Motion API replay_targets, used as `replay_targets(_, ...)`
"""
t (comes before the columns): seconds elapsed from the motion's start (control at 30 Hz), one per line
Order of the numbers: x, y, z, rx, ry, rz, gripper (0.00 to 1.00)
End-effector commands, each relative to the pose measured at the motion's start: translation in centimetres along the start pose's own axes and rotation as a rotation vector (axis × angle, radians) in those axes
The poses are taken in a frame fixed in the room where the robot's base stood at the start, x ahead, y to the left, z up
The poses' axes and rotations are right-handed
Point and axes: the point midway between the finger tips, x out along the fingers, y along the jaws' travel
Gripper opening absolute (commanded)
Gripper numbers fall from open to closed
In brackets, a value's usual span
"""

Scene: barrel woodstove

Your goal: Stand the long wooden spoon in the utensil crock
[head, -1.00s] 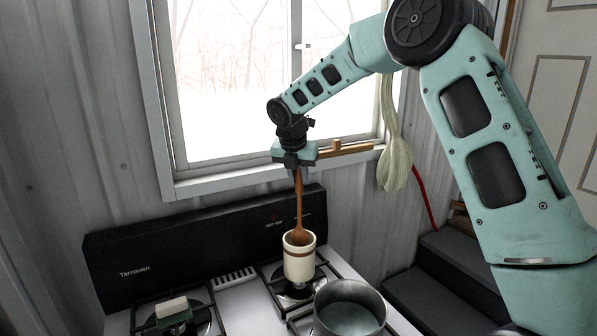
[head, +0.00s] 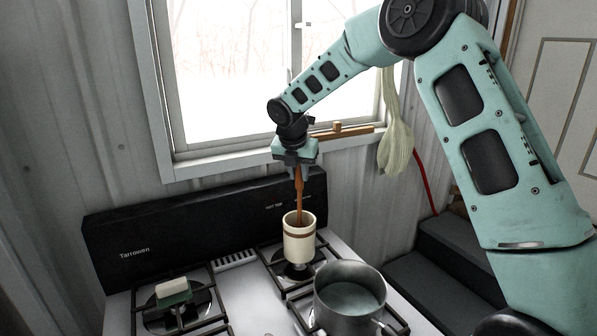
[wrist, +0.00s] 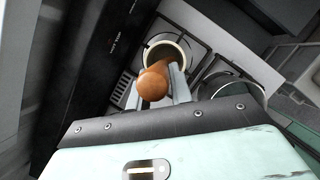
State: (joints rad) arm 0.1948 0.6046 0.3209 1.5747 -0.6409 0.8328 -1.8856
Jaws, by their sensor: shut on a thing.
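The crock (head: 299,246) is cream with a brown band and stands upright on the back right burner. My gripper (head: 297,166) is above the crock, shut on the upper part of the handle.
A metal pot (head: 349,298) stands on the front right burner, close to the crock. A green and white sponge-like block (head: 173,290) lies on the left burner. The black stove backboard (head: 200,225) and window sill (head: 240,160) are behind.

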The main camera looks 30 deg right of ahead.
Motion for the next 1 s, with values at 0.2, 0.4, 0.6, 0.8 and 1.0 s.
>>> replay_targets(0.2, 0.0, 0.0, 0.0, 0.000, 0.000, 0.000, 0.47)
replay_targets(0.4, 0.0, 0.0, 0.0, 0.000, 0.000, 0.000, 0.47)
replay_targets(0.6, -0.8, 0.1, 0.0, -0.001, -0.002, 0.002, 0.47)
replay_targets(0.8, -4.5, 0.1, 0.0, 0.000, -0.005, 0.003, 0.47)
replay_targets(1.0, -9.3, 0.1, 0.0, 0.001, -0.005, 0.005, 0.47)
